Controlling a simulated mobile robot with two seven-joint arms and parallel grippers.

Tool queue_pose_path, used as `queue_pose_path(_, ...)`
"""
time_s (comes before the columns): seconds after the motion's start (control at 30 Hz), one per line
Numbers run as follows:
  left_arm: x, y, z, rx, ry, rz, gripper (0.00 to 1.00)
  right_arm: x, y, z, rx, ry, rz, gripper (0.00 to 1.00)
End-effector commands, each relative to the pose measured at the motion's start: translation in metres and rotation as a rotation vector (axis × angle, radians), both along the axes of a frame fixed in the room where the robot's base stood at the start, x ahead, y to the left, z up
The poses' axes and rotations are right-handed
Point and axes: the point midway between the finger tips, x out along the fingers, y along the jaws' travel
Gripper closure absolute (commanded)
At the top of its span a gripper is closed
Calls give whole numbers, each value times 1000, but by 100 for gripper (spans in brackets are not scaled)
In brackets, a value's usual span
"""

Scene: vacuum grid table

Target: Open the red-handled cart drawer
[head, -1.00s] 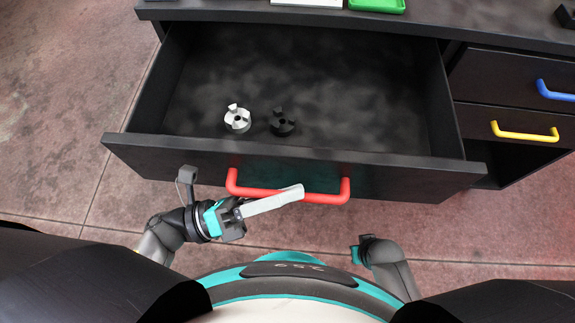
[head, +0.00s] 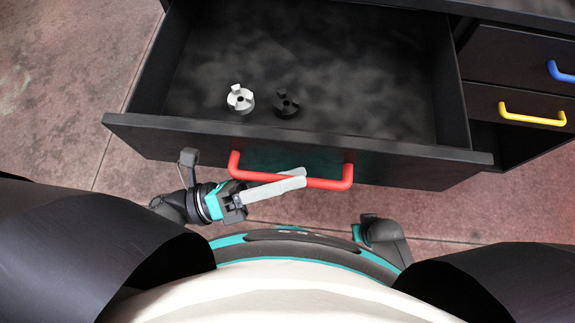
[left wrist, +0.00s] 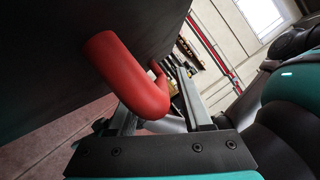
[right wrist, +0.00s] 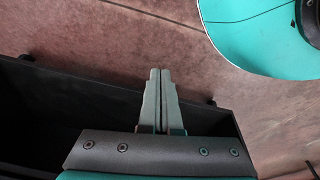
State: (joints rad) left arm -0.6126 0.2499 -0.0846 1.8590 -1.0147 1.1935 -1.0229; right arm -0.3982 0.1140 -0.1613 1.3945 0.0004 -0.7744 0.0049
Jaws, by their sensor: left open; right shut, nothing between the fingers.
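The red handle (head: 325,183) is on the front of the wide dark drawer (head: 400,162), which stands pulled well out of the cart. My left gripper (head: 298,177) is at the middle of this handle, with its fingers open. In the left wrist view, the handle (left wrist: 150,98) passes between the open fingers (left wrist: 158,100); I cannot tell whether they touch it. My right gripper (right wrist: 159,72) is shut and empty in the right wrist view, above the floor beside a dark structure. Its fingers do not show in the head view.
A silver part (head: 240,98) and a black part (head: 286,103) lie inside the drawer. Smaller drawers with a blue handle (head: 562,71) and a yellow handle (head: 532,114) are at the right, shut. My base is close in front of the red handle. Floor (head: 70,90) is clear at the left.

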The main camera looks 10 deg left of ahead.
Motion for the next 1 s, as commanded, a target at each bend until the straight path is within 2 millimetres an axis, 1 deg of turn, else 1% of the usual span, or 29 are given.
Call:
queue_pose_path(0.4,0,0,0,-1,0,1,50,0,0,0,0,0,0,100)
queue_pose_path(0.47,0,1,0,-1,0,1,50,0,0,0,0,0,0,100)
queue_pose_path(0.57,-3,9,-2,2,0,-1,50,0,0,1,0,-1,0,100)
queue_pose_path(0.67,-8,24,-6,4,3,0,50,0,0,1,1,-4,0,100)
queue_pose_path(1.0,-34,98,-23,4,3,1,50,-8,-2,-7,-2,9,0,100)
